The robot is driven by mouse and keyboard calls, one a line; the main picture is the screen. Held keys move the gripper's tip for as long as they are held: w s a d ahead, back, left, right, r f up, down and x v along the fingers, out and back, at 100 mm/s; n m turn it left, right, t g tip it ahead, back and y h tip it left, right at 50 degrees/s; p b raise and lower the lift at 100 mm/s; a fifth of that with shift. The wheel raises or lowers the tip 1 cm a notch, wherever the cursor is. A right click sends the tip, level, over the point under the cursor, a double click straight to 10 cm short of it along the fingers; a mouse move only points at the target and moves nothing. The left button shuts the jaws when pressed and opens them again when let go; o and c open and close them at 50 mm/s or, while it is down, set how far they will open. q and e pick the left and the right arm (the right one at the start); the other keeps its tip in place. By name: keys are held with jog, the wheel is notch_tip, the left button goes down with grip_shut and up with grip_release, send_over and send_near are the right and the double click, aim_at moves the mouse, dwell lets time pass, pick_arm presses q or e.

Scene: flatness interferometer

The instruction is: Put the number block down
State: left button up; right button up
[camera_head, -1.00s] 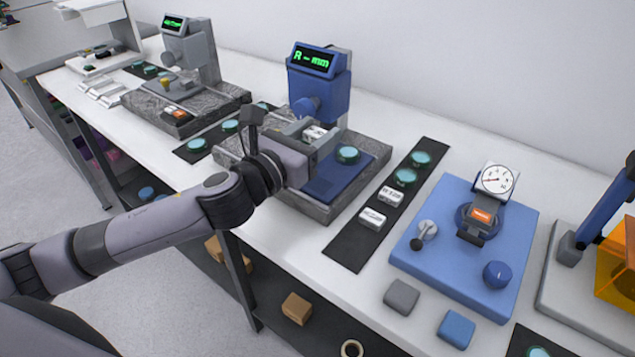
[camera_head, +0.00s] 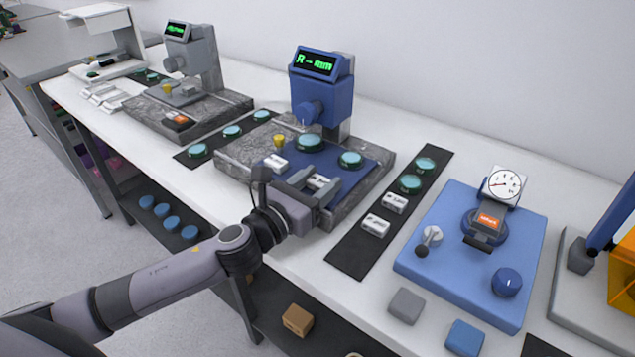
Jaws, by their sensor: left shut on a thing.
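My left gripper (camera_head: 314,185) is shut on a white number block (camera_head: 319,182) with dark print. It holds the block over the front part of the blue mat (camera_head: 343,169) on the middle instrument's granite base (camera_head: 238,156). I cannot tell whether the block touches the mat. Another white block (camera_head: 275,163) sits at the mat's left side, near a small gold piece (camera_head: 279,142). Two teal discs, one (camera_head: 309,141) under the blue head and one (camera_head: 351,159) at the right, also rest there. My right gripper is out of view.
A dark strip (camera_head: 352,252) to the right carries two white blocks (camera_head: 376,225) and two teal discs (camera_head: 411,184). A blue dial-gauge plate (camera_head: 429,266) stands beyond it. The blue instrument head (camera_head: 321,92) rises behind the mat. A grey instrument (camera_head: 203,60) stands further left.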

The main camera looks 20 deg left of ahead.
pick_arm(q)
jog(key=shift+f, duration=0.25)
jog(key=o, duration=1)
